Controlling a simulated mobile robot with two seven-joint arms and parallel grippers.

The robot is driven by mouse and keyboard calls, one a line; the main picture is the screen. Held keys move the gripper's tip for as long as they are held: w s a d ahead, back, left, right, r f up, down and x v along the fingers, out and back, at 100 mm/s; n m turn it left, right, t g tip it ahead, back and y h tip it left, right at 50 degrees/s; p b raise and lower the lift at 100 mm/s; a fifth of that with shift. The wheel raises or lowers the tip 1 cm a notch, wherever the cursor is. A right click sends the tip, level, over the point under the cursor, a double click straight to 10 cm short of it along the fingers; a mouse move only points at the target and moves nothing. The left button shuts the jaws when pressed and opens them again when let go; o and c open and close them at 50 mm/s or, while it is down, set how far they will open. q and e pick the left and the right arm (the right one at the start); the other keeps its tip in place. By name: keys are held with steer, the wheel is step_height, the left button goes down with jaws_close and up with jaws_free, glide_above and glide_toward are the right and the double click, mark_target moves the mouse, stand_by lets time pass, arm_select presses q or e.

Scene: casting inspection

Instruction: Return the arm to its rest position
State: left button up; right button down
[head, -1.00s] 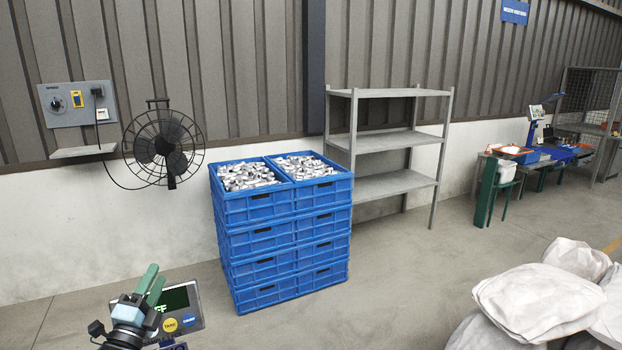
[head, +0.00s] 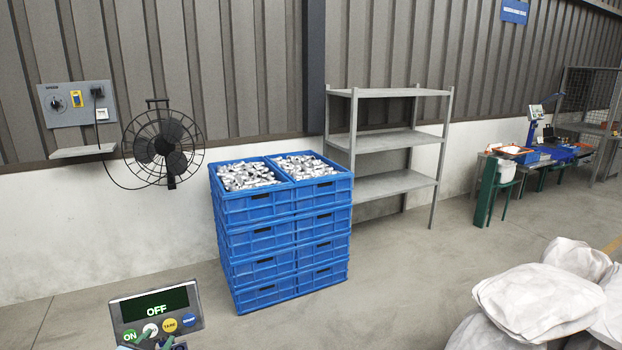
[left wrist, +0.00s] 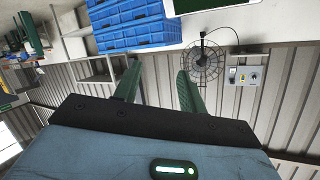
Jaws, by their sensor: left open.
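My left gripper (head: 154,341) shows only as green fingertips at the bottom edge of the head view, in front of the lower part of a scale display. In the left wrist view the same gripper (left wrist: 158,68) has its two green fingers spread apart with nothing between them. The display (head: 158,306) reads OFF and has coloured buttons below its screen. My right gripper is in neither view.
Stacked blue crates (head: 283,250) with metal castings on top stand beyond the display. A grey shelf (head: 388,187) stands behind them. A fan (head: 163,148) hangs at the left wall. White sacks (head: 540,300) lie at the lower right. The floor between is clear.

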arm_select(q)
steer(key=s+d+f+g+h, duration=0.1)
steer(key=s+d+f, duration=0.2)
steer(key=s+f, duration=0.3)
steer(key=s+d+f+g, duration=0.1)
steer(key=s+d+f, duration=0.2)
steer(key=s, duration=0.5)
steer(key=s+d+f+g+h, duration=0.1)
steer(key=s+d+f, duration=0.35)
steer(key=s, duration=0.25)
steer(key=s+d+f+g, duration=0.1)
steer(key=s+d, duration=0.2)
steer(key=s, duration=0.7)
steer(key=s+d+f+n+g+h, duration=0.1)
steer(key=s+d, duration=0.2)
steer(key=s, duration=0.8)
steer(key=shift+s+f+g, duration=0.25)
steer(key=shift+f+g, duration=0.15)
steer(key=shift+c, duration=0.5)
